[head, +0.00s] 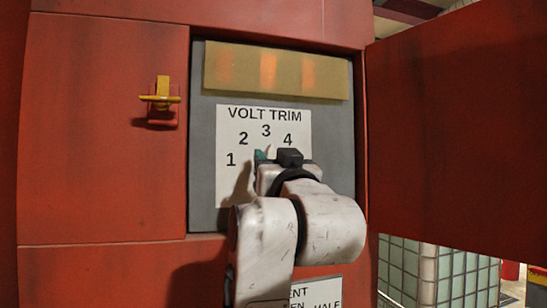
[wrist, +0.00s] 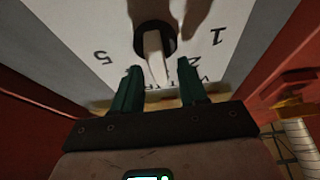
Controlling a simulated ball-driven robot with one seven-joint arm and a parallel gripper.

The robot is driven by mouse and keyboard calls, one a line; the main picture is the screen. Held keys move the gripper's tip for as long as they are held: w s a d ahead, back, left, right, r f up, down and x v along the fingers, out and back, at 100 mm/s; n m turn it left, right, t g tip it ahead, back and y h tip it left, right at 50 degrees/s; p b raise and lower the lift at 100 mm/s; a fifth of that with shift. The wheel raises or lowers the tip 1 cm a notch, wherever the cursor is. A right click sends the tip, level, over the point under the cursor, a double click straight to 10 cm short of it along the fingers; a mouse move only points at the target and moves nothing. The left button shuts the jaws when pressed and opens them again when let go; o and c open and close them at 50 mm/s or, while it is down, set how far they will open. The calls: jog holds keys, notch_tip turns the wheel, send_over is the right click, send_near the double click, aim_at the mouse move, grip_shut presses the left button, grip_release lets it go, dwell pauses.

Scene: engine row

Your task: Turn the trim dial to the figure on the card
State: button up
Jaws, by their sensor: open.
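The trim dial is a dark round piece with a pale bar across it (wrist: 154,48) in the wrist view. The bar runs down the picture, toward the upside-down VOLT TRIM heading; the figure at its end is hidden. My gripper (wrist: 158,68) is open, its two green fingers either side of the bar's lower end with gaps showing. In the head view my gripper (head: 262,156) and arm hide the dial. The white scale plate (head: 230,122) shows 1, 2, 3 and 4; a 5 shows in the wrist view. A partly hidden white card (head: 318,291) sits below; no figure is readable.
A red cabinet (head: 100,200) surrounds the grey panel (head: 200,150). A yellowish strip with orange glows (head: 275,72) is above the scale. A yellow latch (head: 160,95) sticks out at left. An open red door (head: 455,130) stands at right.

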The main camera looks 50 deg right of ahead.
grip_shut()
dwell(0.3)
jog(key=shift+n, duration=0.4)
jog(key=shift+w+a+f+n+t+y+p, duration=0.2)
jog(key=shift+n+y, duration=0.75)
jog(key=shift+n, duration=0.8)
jog(key=shift+s+a+r+n+t+y+p, duration=0.1)
jog(key=shift+n+t+y, duration=0.25)
jog(key=shift+n+y, duration=0.95)
jog(key=shift+w+a+f+n+t+y+p, duration=0.2)
jog(key=shift+n+y, duration=0.35)
jog(key=shift+n, duration=1.6)
jog(key=shift+s+d+r, duration=0.1)
jog(key=shift+d+r, duration=0.05)
grip_release()
